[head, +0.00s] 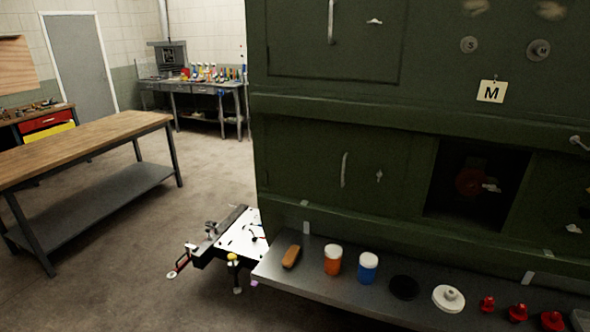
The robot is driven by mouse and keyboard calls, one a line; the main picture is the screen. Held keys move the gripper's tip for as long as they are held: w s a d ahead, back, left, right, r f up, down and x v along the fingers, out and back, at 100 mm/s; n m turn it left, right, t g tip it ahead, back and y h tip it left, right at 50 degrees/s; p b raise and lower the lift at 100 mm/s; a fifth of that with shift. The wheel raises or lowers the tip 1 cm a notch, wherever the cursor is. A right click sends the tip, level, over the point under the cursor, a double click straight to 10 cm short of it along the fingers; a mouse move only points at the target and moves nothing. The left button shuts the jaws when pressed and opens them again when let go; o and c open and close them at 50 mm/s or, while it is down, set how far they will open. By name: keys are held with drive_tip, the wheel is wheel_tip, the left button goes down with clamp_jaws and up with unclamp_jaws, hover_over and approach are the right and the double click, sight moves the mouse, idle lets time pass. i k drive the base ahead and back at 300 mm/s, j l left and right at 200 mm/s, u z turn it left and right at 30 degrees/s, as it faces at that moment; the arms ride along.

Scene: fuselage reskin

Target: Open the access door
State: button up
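Two door-like panels show on the dark green fuselage wall. The upper panel (300,50) has a pale upright handle (331,22) and a small latch (375,21). The lower panel (310,165) has a similar upright handle (344,170) and a small latch (379,176). Both panels look closed, flush with the wall. I cannot tell which one is the access door. Right of the lower panel is a dark square opening (440,205) with a red round part (468,181) inside. My gripper is not in view.
A grey shelf (320,288) below the wall holds an orange jar (333,260), a blue jar (368,268), a brush-like block (291,256) and several red parts. A low black-and-white device (238,235) stands left of it. Open floor separates the wall from a wooden-topped workbench (85,145).

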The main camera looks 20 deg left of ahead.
sight(334, 163)
drive_tip(key=u, duration=0.8)
drive_tip(key=j+z, duration=0.1)
drive_tip(key=j, duration=0.15)
drive_tip(key=i+j+z, duration=0.15)
drive_tip(key=j, duration=0.1)
